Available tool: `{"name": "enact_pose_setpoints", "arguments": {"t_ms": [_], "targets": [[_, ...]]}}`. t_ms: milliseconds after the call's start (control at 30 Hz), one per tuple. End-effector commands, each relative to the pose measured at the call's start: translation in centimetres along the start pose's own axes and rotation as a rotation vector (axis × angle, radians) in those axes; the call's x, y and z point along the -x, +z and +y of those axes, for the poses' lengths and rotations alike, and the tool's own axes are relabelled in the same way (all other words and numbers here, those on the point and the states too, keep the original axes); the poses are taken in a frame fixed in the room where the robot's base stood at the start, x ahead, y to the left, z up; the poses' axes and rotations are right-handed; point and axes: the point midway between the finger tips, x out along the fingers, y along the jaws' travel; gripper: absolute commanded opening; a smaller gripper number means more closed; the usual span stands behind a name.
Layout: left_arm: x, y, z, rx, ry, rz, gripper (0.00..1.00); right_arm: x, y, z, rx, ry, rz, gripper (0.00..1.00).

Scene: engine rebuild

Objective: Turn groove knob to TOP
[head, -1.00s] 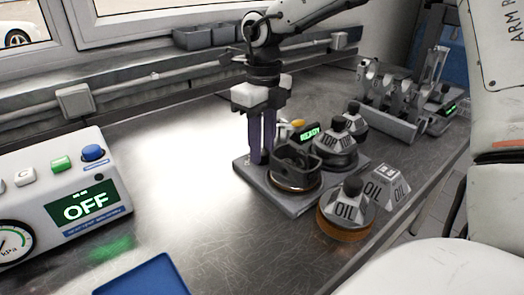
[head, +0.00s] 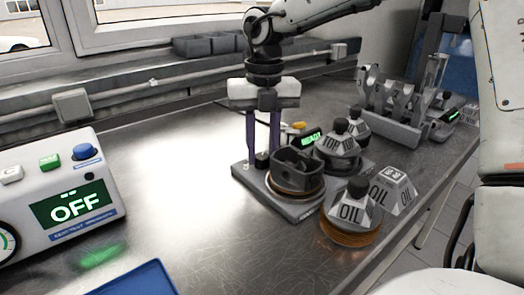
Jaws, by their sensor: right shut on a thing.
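My right gripper (head: 263,152) points straight down at the far left corner of the grey fixture plate (head: 246,178). Its two purple fingers are shut on a small dark knob (head: 262,160), one finger on each side. Any marking on the knob is too small to read. A dark, open-topped piston holder (head: 298,170) with a copper-coloured ring around its base stands on the plate just right of the fingers. A small green display (head: 311,138) behind it reads READY. My left gripper is not in view.
Grey domes marked TOP (head: 338,145) and OIL (head: 352,208) stand right of the holder. An OIL block (head: 393,190) sits beside them. A grey rack (head: 392,125) is behind. A box (head: 70,195) displaying OFF and a blue tray (head: 140,280) are left. The bench between is clear.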

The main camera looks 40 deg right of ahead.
Motion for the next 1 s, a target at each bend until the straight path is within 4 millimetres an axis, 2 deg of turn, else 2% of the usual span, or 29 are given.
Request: {"name": "enact_pose_setpoints", "arguments": {"t_ms": [533,567,633,1000], "targets": [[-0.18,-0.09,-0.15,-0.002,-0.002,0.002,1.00,0.09,0.06,0.03,-0.024,0.001,-0.003,0.03],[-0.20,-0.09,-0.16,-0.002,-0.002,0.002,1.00,0.09,0.06,0.03,-0.024,0.001,-0.003,0.30],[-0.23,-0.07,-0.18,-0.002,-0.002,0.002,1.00,0.09,0.05,0.02,-0.024,0.001,-0.002,0.42],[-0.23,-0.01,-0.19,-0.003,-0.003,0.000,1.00,0.46,0.06,0.04,-0.022,0.001,-0.003,0.44]]}}
